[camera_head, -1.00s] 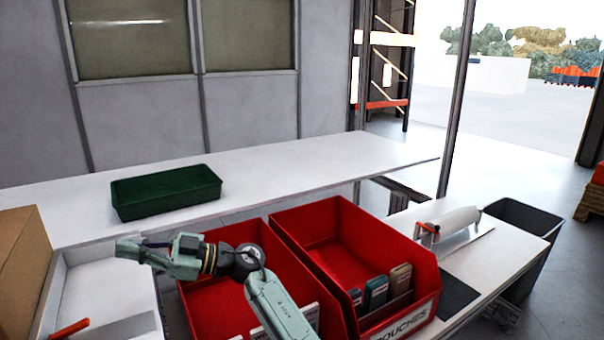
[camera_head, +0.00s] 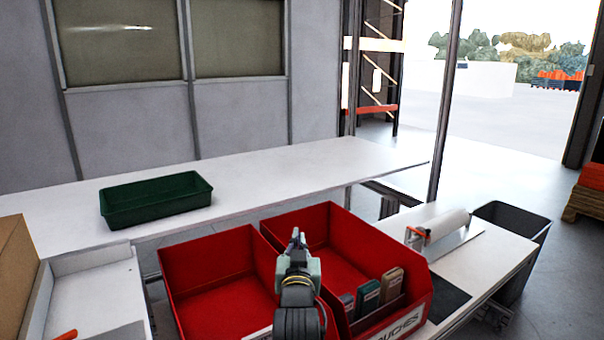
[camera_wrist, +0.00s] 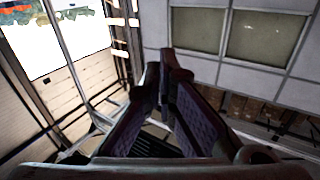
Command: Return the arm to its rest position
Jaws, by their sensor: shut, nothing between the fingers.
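My gripper (camera_head: 297,236) is above the red bins near the bottom middle of the head view, pointing away from the camera. In the wrist view its two dark fingers (camera_wrist: 165,75) come together at the tips, with nothing held between them. The wrist view looks out toward the windows and the open doorway, tilted. My arm hides part of the wall between the two red bins.
A left red bin (camera_head: 190,270) and a right red bin (camera_head: 325,215) with several small boxes stand below my gripper. A green tray (camera_head: 155,215) sits on the white table (camera_head: 290,165) behind. A roll (camera_head: 447,224) and a grey waste bin (camera_head: 535,222) are at right.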

